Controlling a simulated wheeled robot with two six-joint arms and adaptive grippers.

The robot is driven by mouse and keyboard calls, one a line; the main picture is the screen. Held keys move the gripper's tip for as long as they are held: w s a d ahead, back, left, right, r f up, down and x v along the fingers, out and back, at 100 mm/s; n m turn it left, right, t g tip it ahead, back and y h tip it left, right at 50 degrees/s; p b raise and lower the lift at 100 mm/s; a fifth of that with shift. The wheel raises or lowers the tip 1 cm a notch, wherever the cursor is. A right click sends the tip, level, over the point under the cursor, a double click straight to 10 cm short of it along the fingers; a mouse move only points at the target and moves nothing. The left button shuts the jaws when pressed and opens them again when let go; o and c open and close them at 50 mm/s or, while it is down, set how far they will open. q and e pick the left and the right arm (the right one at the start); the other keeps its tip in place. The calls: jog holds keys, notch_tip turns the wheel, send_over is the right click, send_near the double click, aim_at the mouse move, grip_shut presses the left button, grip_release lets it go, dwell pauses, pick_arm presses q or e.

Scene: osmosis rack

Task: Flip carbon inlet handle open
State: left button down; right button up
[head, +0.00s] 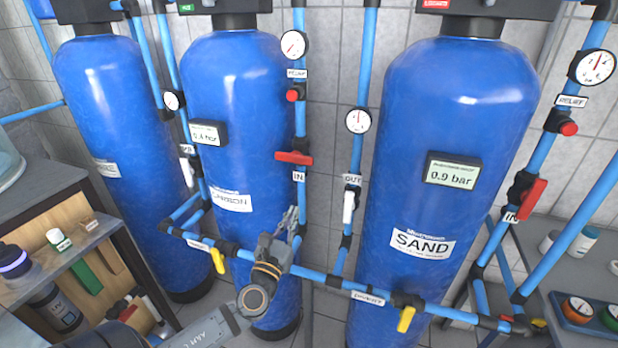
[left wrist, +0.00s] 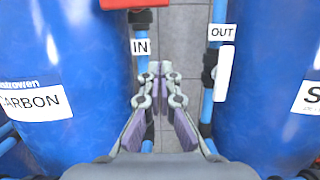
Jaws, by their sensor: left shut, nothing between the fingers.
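The carbon inlet handle (head: 294,158) is red and lies crosswise to its vertical blue pipe, just above the IN label (head: 298,177). It stands right of the carbon tank (head: 225,120). In the left wrist view, part of the red handle (left wrist: 120,4) shows at the top edge, above the IN label (left wrist: 140,46). My left gripper (head: 291,214) is below the handle, near the lower part of the inlet pipe, and apart from the handle. Its fingertips (left wrist: 160,68) are together in the left wrist view, with nothing between them. My right gripper is not in view.
A white OUT handle (head: 349,207) hangs along its pipe to the right. The sand tank (head: 450,130) stands further right, with its own red inlet handle (head: 532,198). Low horizontal pipes carry yellow handles (head: 218,261). A shelf with bottles (head: 60,240) stands at left.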

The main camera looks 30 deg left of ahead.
aim_at(294, 158)
pick_arm(q)
jog(key=shift+w, duration=0.1)
jog(key=w+a+r+p, duration=0.2)
jog(key=w+r+p, duration=0.4)
jog(key=w, duration=0.3)
jog(key=shift+a+r, duration=0.15)
jog(key=shift+r, duration=0.05)
jog(key=shift+w, duration=0.15)
jog(key=shift+w, duration=0.1)
